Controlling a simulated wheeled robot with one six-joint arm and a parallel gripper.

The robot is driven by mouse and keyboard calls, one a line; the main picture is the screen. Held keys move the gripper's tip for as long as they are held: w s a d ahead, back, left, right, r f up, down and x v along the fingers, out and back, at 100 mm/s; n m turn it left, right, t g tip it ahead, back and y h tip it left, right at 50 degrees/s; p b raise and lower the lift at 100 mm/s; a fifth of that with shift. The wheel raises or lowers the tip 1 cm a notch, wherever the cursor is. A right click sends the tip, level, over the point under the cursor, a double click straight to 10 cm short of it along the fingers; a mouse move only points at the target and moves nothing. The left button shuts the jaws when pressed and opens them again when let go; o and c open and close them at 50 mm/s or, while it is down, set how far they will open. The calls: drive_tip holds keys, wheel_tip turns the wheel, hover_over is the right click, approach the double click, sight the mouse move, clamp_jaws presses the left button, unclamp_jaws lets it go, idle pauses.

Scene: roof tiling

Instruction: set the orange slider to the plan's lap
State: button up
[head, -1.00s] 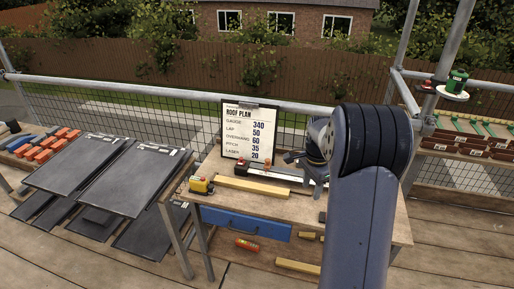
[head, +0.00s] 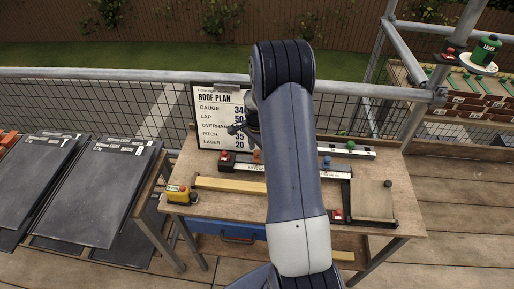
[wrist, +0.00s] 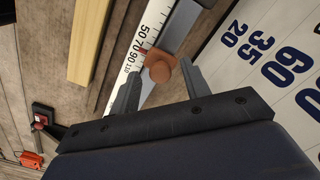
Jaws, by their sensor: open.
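The orange slider (head: 257,156) sits on a white scale rail at the back of the bench, below the plan. In the wrist view its round orange knob (wrist: 160,66) lies between the fingertips of my gripper (wrist: 160,88), near the printed 50, 70, 90 and 110 marks. My gripper is open, with a finger on each side of the knob and no clear grip on it. The exact slider reading is hard to tell. The roof plan (head: 206,130) stands behind; its lap line read 50 earlier. My arm partly covers it now, and my gripper (head: 238,130) shows in front of it.
A yellow wooden strip (head: 230,187) lies in front of the rail. More rulers and a brown board (head: 371,199) are at the right. Slate stacks (head: 100,190) stand left of the bench.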

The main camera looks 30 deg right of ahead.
drive_tip(key=shift+c, duration=0.2)
clamp_jaws()
idle(0.4)
